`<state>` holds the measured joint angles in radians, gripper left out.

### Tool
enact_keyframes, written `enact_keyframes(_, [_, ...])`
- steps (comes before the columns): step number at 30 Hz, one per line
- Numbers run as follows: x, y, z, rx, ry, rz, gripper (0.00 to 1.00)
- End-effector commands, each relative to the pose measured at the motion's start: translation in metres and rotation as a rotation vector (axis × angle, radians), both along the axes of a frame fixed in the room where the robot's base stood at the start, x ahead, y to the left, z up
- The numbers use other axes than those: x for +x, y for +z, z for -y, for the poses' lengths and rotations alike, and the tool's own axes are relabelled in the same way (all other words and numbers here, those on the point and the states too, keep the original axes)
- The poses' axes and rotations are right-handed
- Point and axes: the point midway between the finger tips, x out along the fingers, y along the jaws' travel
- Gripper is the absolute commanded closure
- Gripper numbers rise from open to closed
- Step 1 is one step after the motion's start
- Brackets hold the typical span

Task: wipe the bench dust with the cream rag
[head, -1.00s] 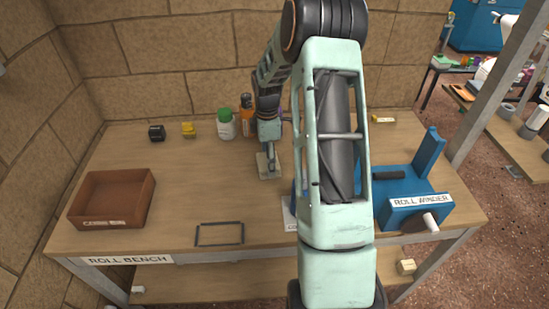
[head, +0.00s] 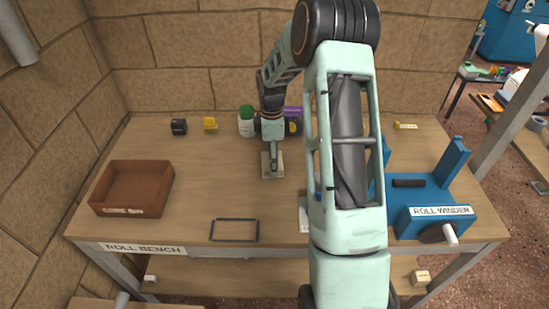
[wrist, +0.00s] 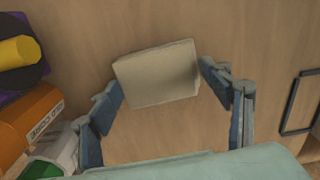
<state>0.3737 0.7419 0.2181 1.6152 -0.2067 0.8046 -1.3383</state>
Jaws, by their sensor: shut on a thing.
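The cream rag (head: 272,165) is a flat, pale block-like pad at the middle of the wooden bench (head: 200,190). It also shows in the wrist view (wrist: 157,74), between my fingertips. My gripper (head: 271,151) points down and is shut on the rag, with a finger at each side of it. The rag appears to lie on or just above the bench top; I cannot tell which. I cannot make out dust on the bench in either view. My arm hides part of the bench right of the rag.
A brown open box (head: 132,188) stands at left and a dark rectangular outline (head: 235,230) lies near the front edge. The blue roll winder (head: 438,215) is at right.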

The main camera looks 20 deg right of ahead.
Motion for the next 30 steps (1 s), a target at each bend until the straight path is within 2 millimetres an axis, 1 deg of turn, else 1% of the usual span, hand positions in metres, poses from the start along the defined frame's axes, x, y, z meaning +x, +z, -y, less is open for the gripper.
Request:
enact_keyframes(2, [-0.001, -0.002, -0.003, 0.005, 0.002, -0.004, 0.47])
enact_keyframes(5, [-0.001, 0.003, -0.003, 0.006, 0.002, -0.005, 0.47])
enact_keyframes(21, [-0.001, 0.057, -0.001, 0.003, 0.0, -0.001, 0.48])
enact_keyframes(24, [-0.001, 0.06, -0.001, 0.003, 0.0, -0.001, 0.48])
enact_keyframes(30, [-0.001, 0.059, -0.001, 0.002, 0.001, -0.001, 0.48])
